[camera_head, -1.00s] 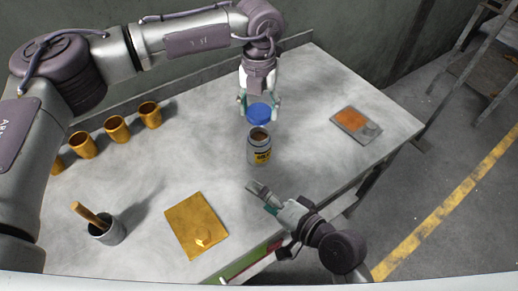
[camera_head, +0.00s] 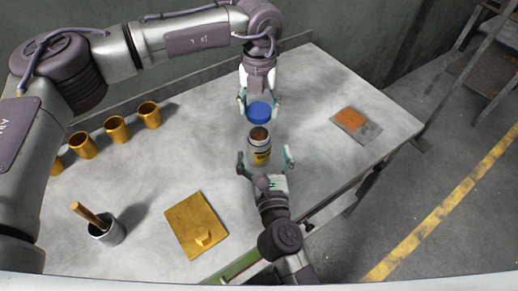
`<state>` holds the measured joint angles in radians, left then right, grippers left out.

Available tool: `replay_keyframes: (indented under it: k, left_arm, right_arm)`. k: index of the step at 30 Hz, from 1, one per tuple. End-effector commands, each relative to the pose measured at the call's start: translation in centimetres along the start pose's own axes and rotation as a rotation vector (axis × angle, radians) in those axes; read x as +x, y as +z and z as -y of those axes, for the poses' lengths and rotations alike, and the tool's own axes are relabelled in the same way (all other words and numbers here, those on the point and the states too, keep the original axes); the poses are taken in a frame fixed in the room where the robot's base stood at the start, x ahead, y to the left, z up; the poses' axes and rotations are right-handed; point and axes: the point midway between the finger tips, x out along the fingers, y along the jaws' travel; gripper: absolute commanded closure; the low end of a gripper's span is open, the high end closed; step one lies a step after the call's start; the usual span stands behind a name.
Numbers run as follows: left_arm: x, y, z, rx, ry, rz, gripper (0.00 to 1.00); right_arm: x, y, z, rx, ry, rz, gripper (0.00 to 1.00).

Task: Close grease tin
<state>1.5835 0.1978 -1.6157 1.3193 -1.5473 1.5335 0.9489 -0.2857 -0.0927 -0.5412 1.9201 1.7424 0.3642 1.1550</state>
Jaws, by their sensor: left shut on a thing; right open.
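The grease tin (camera_head: 259,146) stands upright on the grey table, a light cylinder with a yellow and black label. Its top is open and shows brown inside. My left gripper (camera_head: 257,108) is shut on the blue lid (camera_head: 259,112) and holds it just behind and above the tin's mouth, apart from it as far as I can tell. My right gripper (camera_head: 265,163) is open, with one finger on each side of the tin's lower part. Whether its fingers touch the tin I cannot tell.
Several brass cups (camera_head: 117,128) stand at the back left. A grey pot (camera_head: 107,230) with a wooden handle stands front left, beside a yellow plate (camera_head: 190,235) with a small block on it. A grey plate with an orange patch (camera_head: 351,120) lies at the right.

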Motion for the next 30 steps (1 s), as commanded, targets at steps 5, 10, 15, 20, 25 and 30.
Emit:
replay_keyframes:
  k: [5, 10, 15, 20, 25, 30]
  left_arm:
    - [0.0, 0.0, 0.0, 0.0, 0.0, 0.0, 0.66]
    - [0.0, 0.0, 0.0, 0.001, 0.0, 0.0, 0.66]
    - [0.0, 0.0, 0.0, 0.001, 0.0, 0.0, 0.66]
    - [0.0, 0.0, 0.0, 0.001, 0.0, 0.0, 0.66]
    - [0.0, 0.0, 0.0, 0.001, 0.0, 0.0, 0.66]
    - [0.0, 0.0, 0.0, 0.001, 0.0, 0.0, 0.66]
  right_arm:
    - [0.0, 0.0, 0.0, -0.002, 0.001, 0.001, 0.01]
    - [0.0, -0.3, 0.0, -0.005, 0.001, 0.001, 0.01]
    - [0.0, -2.0, 0.0, -0.011, 0.002, -0.001, 0.01]
    - [0.0, -5.0, 0.0, -0.015, 0.004, 0.0, 0.01]
    - [0.1, -8.3, 0.1, -0.017, 0.004, 0.003, 0.01]
    - [3.7, -7.8, 0.1, -0.007, 0.001, 0.006, 0.01]
